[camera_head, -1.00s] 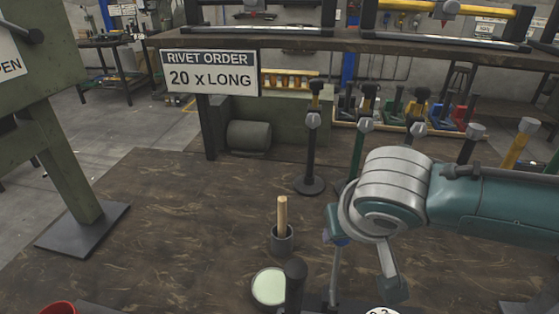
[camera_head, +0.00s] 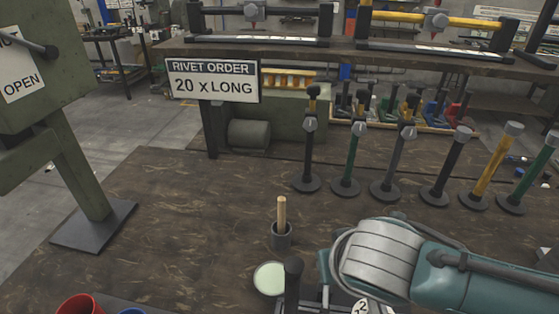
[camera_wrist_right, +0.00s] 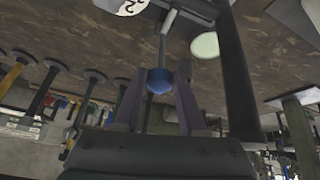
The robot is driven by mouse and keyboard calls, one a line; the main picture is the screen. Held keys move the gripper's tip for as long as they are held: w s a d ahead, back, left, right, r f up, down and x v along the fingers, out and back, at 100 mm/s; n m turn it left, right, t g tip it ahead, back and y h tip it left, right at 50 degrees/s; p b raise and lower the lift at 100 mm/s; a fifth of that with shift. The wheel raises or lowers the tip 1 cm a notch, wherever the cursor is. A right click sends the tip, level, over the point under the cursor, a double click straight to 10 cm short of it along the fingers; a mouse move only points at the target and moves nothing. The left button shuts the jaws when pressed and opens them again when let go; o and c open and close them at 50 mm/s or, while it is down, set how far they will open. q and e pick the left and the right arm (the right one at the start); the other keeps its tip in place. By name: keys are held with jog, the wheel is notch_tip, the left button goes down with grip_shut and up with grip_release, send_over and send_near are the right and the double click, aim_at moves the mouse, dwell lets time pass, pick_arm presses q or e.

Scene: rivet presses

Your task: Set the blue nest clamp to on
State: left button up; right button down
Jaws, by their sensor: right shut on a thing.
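In the right wrist view a blue ball knob (camera_wrist_right: 159,80) tops a thin grey lever (camera_wrist_right: 164,45), which runs up to a dark fixture by a white round "2" label. The knob sits between the two fingers of my right gripper (camera_wrist_right: 162,82), which is shut on it. In the head view my right arm covers the gripper and lever. The fixture (camera_head: 335,300) shows only in part at the bottom edge, with its round label (camera_head: 373,306). Whether the clamp is on or off cannot be read. My left gripper is not in view.
A black-topped post (camera_head: 292,285), a pale green disc (camera_head: 269,278) and a cup with a wooden peg (camera_head: 281,234) stand left of my arm. Several tool stands (camera_head: 347,160) line the back. A sign (camera_head: 212,80) reads 20 x LONG. The left middle bench is clear.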

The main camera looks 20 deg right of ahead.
jog(key=shift+s+a+f, duration=0.2)
jog(key=shift+s+f, duration=0.15)
jog(key=c, duration=0.9)
grip_release()
jog(key=shift+o, duration=1)
jog(key=shift+s+a, duration=0.1)
jog(key=shift+a, duration=0.05)
jog(key=shift+o, duration=1.1)
jog(key=shift+w+r, duration=0.15)
jog(key=shift+w, duration=0.05)
jog(key=shift+r, duration=0.1)
jog(key=p+v, duration=0.2)
jog(key=v, duration=0.7)
jog(key=shift+s+r+p, duration=0.2)
jog(key=shift+r+p, duration=0.1)
